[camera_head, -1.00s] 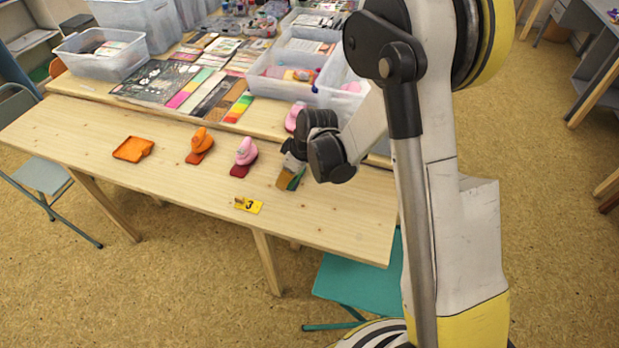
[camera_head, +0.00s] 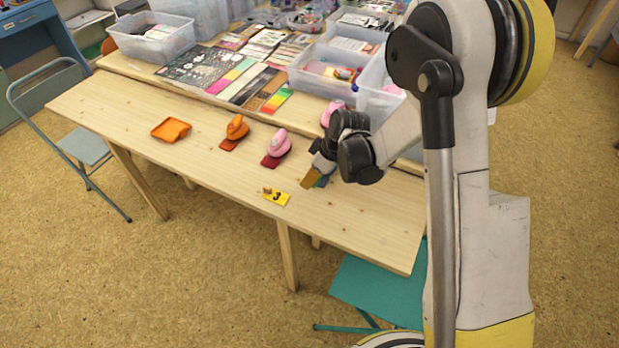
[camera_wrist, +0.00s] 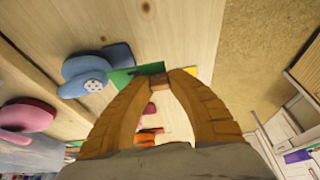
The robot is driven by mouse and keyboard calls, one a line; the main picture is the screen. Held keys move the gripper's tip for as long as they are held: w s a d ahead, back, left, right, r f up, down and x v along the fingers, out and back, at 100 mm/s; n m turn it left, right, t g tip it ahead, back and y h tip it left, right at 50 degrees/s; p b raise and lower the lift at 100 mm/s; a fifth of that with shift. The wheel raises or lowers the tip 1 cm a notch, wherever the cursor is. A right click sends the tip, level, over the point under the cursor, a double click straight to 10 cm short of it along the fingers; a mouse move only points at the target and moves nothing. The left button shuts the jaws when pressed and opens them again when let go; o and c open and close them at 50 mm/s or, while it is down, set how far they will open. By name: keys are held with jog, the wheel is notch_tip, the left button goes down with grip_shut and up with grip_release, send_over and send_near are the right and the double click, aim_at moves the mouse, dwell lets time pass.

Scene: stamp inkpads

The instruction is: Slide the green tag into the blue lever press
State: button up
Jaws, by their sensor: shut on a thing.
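The blue lever press (camera_wrist: 95,68) stands on the table in the wrist view, left of my fingertips. The green tag (camera_wrist: 122,78) lies low beside it, between the press and my fingers. The tag's left end meets the foot of the press; I cannot tell how much of it is inside. My gripper (camera_wrist: 172,80) is shut on the tag's small brown grip (camera_wrist: 158,83). In the head view my gripper (camera_head: 309,190) points down at the table, right of the pink press (camera_head: 277,147). My wrist and fingers largely hide the blue press and green tag there.
A yellow tag marked 3 (camera_head: 276,198) lies near the front edge. An orange press (camera_head: 237,127) and an orange tray (camera_head: 171,130) stand farther left. Another pink press (camera_head: 331,112) is behind my wrist. Clear bins and sheets fill the back table. The right front table is bare.

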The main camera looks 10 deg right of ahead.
aim_at(310, 196)
jog(key=shift+f+b, duration=1.95)
jog(key=shift+f, duration=0.5)
jog(key=shift+w+d, duration=0.6)
jog(key=shift+w, duration=0.25)
jog(key=shift+w+d, duration=0.55)
jog(key=shift+w, duration=0.25)
jog(key=o, duration=0.8)
jog(key=shift+r, duration=0.15)
jog(key=shift+r+p, duration=1.95)
jog(key=shift+r, duration=1.45)
